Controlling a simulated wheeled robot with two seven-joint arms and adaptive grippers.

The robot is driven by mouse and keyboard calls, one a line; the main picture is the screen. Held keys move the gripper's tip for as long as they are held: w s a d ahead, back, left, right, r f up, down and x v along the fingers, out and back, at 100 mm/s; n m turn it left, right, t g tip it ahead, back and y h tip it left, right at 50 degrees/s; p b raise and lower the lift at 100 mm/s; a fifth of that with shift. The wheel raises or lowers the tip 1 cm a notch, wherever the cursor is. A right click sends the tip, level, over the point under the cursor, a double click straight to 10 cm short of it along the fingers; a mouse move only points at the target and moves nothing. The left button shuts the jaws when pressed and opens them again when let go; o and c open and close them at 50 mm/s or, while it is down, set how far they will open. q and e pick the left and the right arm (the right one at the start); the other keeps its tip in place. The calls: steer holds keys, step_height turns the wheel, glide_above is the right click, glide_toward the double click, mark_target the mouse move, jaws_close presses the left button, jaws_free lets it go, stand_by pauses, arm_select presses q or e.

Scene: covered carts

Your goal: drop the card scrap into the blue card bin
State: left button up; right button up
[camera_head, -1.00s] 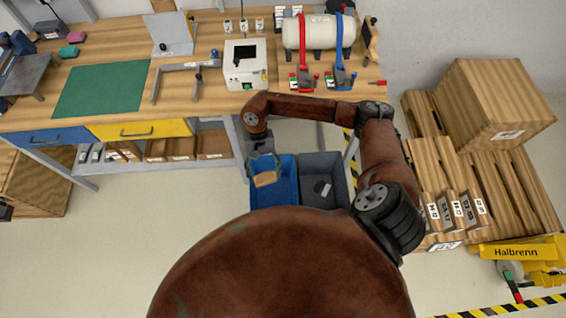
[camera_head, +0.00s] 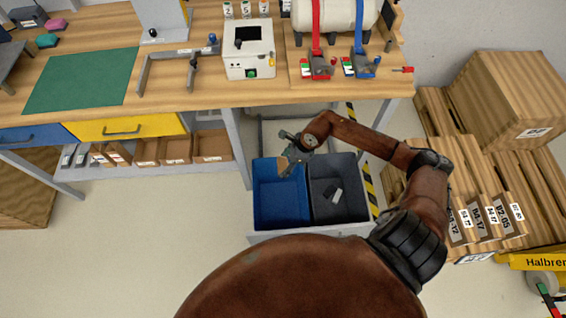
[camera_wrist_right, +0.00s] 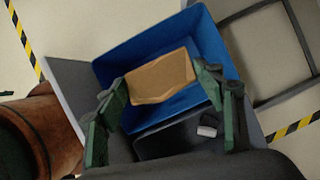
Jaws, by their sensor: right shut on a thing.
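The card scrap (camera_head: 284,166) is a small tan piece, and it shows larger in the right wrist view (camera_wrist_right: 160,78). My right gripper (camera_head: 289,158) is shut on it, with a green finger at each side in the right wrist view (camera_wrist_right: 165,86). The gripper holds the scrap over the blue card bin (camera_head: 278,208), near its far right part. The open bin also shows behind the scrap in the right wrist view (camera_wrist_right: 207,42). My left gripper is not in view.
A dark grey bin (camera_head: 350,207) with a small dark and white item in it stands against the blue bin's right side. The workbench (camera_head: 120,95) rises behind the bins. Stacked wooden pallets (camera_head: 430,115) stand at the right.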

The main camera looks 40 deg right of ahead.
step_height(320, 180, down, 4)
steer(key=shift+r+b, duration=0.1)
steer(key=shift+b, duration=0.85)
steer(key=shift+f, duration=0.2)
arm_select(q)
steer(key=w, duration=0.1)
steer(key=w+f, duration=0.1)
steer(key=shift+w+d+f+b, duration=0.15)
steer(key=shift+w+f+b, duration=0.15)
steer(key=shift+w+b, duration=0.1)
arm_select(e)
steer(key=shift+f, duration=0.4)
steer(key=o, duration=0.9)
steer(key=shift+c, duration=0.2)
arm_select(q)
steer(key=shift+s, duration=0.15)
arm_select(e)
steer(key=v, duration=1.2)
